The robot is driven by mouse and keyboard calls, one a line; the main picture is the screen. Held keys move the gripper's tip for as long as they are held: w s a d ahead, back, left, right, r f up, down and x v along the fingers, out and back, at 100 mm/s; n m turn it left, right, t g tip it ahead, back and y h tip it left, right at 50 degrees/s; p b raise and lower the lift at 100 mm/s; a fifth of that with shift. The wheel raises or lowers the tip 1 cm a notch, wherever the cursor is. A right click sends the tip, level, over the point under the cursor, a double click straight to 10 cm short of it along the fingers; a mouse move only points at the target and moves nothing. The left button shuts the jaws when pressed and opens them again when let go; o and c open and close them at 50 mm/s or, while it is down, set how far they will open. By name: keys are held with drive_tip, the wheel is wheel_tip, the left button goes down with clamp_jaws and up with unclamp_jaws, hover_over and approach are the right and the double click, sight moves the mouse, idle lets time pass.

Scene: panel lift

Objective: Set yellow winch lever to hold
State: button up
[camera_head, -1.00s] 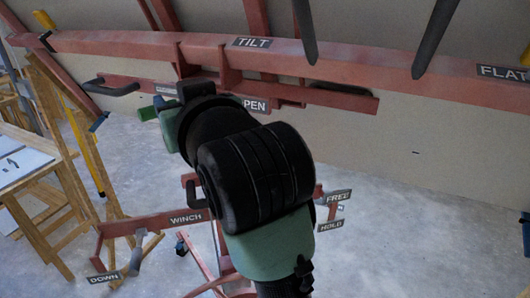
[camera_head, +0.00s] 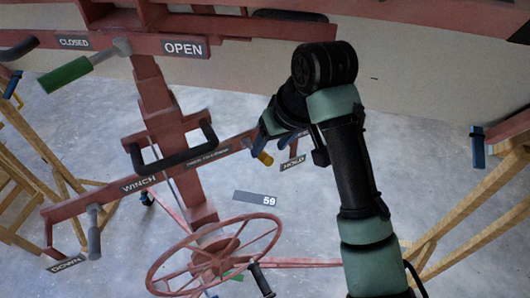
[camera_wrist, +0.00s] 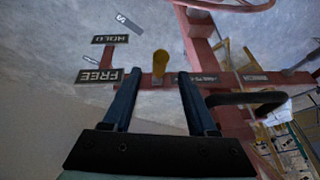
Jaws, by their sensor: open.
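The yellow winch lever (camera_wrist: 160,64) shows in the wrist view as a short yellow handle at the red winch bar. In the head view its end (camera_head: 265,158) shows just below my gripper (camera_head: 263,138). My gripper (camera_wrist: 157,78) is open, its two blue fingers on either side of the handle in the wrist view. I cannot tell whether they touch it or how deep it lies between them. The FREE label (camera_wrist: 98,76) and HOLD label (camera_wrist: 110,39) are left of the lever in the wrist view. In the head view HOLD (camera_head: 293,163) shows right of it.
A black U-shaped handle (camera_head: 174,158) and a red handwheel (camera_head: 215,254) are on the stand. A green lever (camera_head: 65,75) sits by the CLOSED and OPEN labels. A grey lever (camera_head: 94,232) hangs near DOWN. Wooden trestles (camera_head: 470,205) stand at the sides.

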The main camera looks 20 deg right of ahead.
sight(265, 154)
drive_tip(key=x, duration=0.5)
clamp_jaws()
idle(1.4)
